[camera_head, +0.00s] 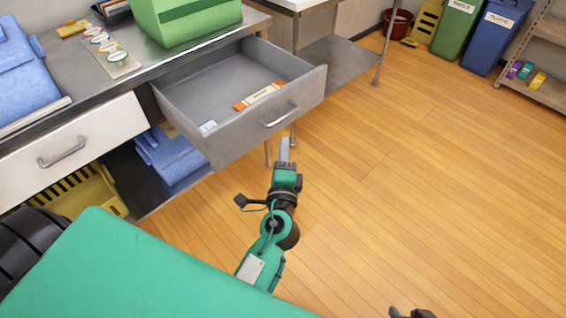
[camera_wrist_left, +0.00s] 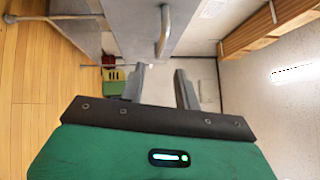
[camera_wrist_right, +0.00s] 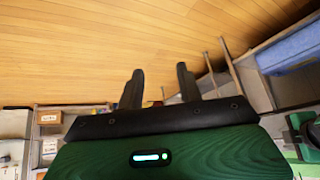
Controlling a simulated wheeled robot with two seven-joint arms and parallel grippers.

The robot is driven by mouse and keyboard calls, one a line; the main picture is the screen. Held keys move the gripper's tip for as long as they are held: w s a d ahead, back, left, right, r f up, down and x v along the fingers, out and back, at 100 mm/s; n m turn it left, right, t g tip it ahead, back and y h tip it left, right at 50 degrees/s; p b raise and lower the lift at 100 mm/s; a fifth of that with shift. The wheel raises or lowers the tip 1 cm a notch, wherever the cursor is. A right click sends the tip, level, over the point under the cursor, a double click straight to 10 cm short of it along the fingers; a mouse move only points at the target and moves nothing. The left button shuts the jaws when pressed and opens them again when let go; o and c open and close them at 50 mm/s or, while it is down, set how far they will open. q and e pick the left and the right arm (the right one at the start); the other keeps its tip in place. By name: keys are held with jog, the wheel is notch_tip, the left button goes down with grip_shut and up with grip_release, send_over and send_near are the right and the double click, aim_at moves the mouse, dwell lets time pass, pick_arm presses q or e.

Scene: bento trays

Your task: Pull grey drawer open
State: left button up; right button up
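The grey drawer (camera_head: 184,93) stands well out from the metal counter, open at the top. Its metal handle (camera_head: 279,115) is on the front panel. In the left wrist view the handle (camera_wrist_left: 165,32) lies beyond the fingertips and apart from them. My left gripper (camera_head: 285,145) is just below and in front of the drawer front, open and empty; its parted fingers show in the left wrist view (camera_wrist_left: 159,78). My right gripper (camera_wrist_right: 160,75) is open and empty over the floor, away from the drawer. Only a dark bit of it shows at the head view's bottom edge.
A green crate (camera_head: 190,18) stands on the counter. The wooden floor (camera_head: 430,170) at the right is clear.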

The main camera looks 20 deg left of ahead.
pick_arm(q)
jog(key=shift+v, duration=1.25)
pick_arm(e)
jog(key=shift+w+a+f+t, duration=0.15)
jog(key=shift+w+a+t, duration=0.25)
jog(key=shift+a+t, duration=0.15)
